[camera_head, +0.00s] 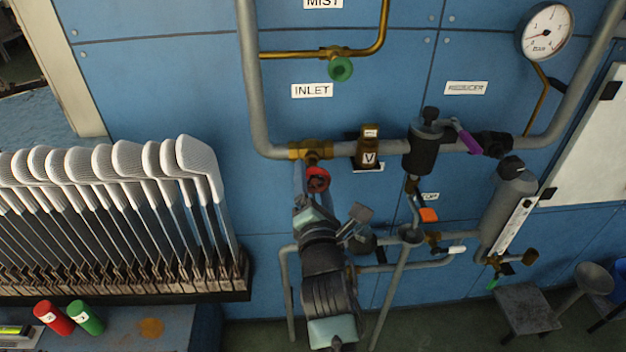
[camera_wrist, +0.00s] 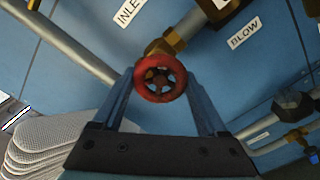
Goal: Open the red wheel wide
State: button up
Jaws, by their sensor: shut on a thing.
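The red wheel (camera_head: 318,179) is a small spoked handwheel on a brass valve (camera_head: 310,150) in the grey pipe, below the INLET label (camera_head: 312,90). In the wrist view the red wheel (camera_wrist: 160,78) faces the camera, with its brass stem behind it. My gripper (camera_wrist: 160,85) has one blue finger on each side of the wheel's rim and is shut on it. In the head view my gripper (camera_head: 312,190) reaches up to the wheel from below, and its fingers are partly hidden by the wrist. How far the valve is turned cannot be told.
A green wheel (camera_head: 340,69) sits above. To the right are a dark regulator (camera_head: 420,150), a purple lever (camera_head: 466,137) and a pressure gauge (camera_head: 546,31). White socks on boards (camera_head: 130,175) stand at left. Red (camera_head: 54,318) and green (camera_head: 86,317) cylinders lie on the bench.

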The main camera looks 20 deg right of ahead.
jog(key=shift+f, duration=0.1)
jog(key=o, duration=1.3)
jog(key=shift+s, duration=0.15)
jog(key=b+v, duration=0.2)
jog(key=v, duration=1)
jog(key=shift+s+a, duration=0.15)
jog(key=shift+s, duration=0.25)
